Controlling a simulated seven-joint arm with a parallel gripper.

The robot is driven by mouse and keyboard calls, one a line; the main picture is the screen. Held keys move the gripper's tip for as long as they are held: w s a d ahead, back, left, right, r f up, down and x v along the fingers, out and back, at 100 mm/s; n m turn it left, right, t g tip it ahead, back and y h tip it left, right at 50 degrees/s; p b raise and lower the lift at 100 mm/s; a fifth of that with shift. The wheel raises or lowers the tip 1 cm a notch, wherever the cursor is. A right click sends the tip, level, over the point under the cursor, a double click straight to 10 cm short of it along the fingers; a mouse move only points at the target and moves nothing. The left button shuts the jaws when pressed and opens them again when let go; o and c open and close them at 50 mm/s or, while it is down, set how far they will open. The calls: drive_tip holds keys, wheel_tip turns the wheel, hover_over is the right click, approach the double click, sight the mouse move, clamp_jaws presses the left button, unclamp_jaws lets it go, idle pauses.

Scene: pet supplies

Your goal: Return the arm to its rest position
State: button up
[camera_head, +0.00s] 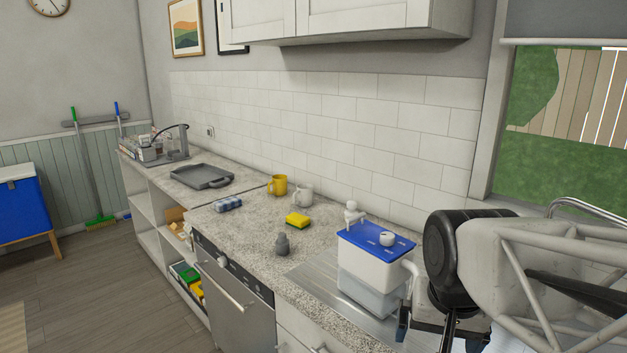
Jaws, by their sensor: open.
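My arm reaches in from the right edge of the head view, in front of the sink end of the counter. My gripper (438,338) hangs at the lower right, its jaws apart, with nothing visible between them. It is just right of a white container with a blue lid (376,262), which stands on the metal drainboard (318,279). I cannot tell whether the gripper touches it. The lower part of the gripper is partly cut off by the bottom edge.
White cabinets (350,18) hang above. A faucet (585,211) stands behind my arm.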

drive_tip(key=s+n, duration=0.1)
drive_tip(key=s+f+n, duration=0.1)
drive_tip(key=s, duration=0.1)
drive_tip(key=s+f, duration=0.1)
drive_tip(key=shift+s+d+f+n, duration=0.15)
drive_tip(key=shift+s+f+n, duration=0.05)
drive_tip(key=shift+n, duration=0.2)
idle(1.5)
